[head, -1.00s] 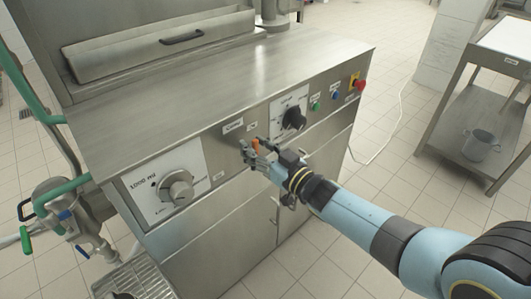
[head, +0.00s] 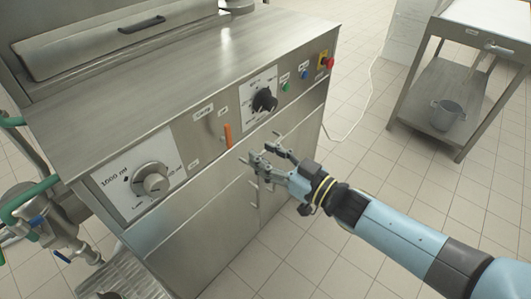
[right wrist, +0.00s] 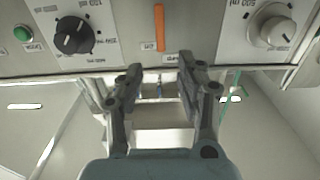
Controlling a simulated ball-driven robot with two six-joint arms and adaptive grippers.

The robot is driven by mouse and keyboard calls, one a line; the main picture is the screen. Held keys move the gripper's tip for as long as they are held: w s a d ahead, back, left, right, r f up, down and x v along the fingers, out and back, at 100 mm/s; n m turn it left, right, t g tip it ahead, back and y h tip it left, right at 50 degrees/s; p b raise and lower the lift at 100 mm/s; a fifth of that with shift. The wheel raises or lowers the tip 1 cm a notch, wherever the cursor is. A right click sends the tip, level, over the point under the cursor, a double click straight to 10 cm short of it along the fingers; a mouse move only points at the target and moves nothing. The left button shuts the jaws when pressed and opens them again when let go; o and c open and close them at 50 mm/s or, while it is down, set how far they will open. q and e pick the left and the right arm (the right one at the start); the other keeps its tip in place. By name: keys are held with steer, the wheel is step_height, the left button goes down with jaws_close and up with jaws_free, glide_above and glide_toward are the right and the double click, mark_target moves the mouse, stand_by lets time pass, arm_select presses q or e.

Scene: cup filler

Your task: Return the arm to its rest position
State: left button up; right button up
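My right arm (head: 400,232) comes in from the lower right in the head view. Its right gripper (head: 262,157) is open and empty, in front of the machine's panel and apart from it, below and right of the orange lever (head: 228,136). In the right wrist view the gripper (right wrist: 156,78) has its two fingers spread with nothing between them. The orange lever (right wrist: 159,27) stands upright on the panel beyond the fingertips. My left gripper does not show in the head view.
The steel filling machine (head: 160,85) carries a silver knob (head: 155,183), a black knob (head: 264,100), a green button (head: 286,87) and a red emergency button (head: 328,62). A steel table (head: 425,95) with a pot (head: 447,115) stands at right. The tiled floor between is open.

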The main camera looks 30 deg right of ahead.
steer(key=s+d+f+m+g+h+b, duration=0.25)
steer(key=s+f, duration=0.65)
steer(key=f, duration=0.5)
steer(key=s+d+f+m+g+h+b, duration=0.2)
steer(key=s+d+f+g+h+b, duration=0.15)
steer(key=s+f, duration=0.8)
steer(key=s+d+f+g, duration=0.1)
steer(key=s+f+g, duration=0.4)
steer(key=s, duration=0.6)
steer(key=s+f+n+g+h+b, duration=0.1)
steer(key=s+f+g, duration=0.4)
steer(key=s+f, duration=0.5)
steer(key=shift+s+d, duration=0.4)
steer(key=shift+s, duration=0.5)
steer(key=shift+f, duration=0.1)
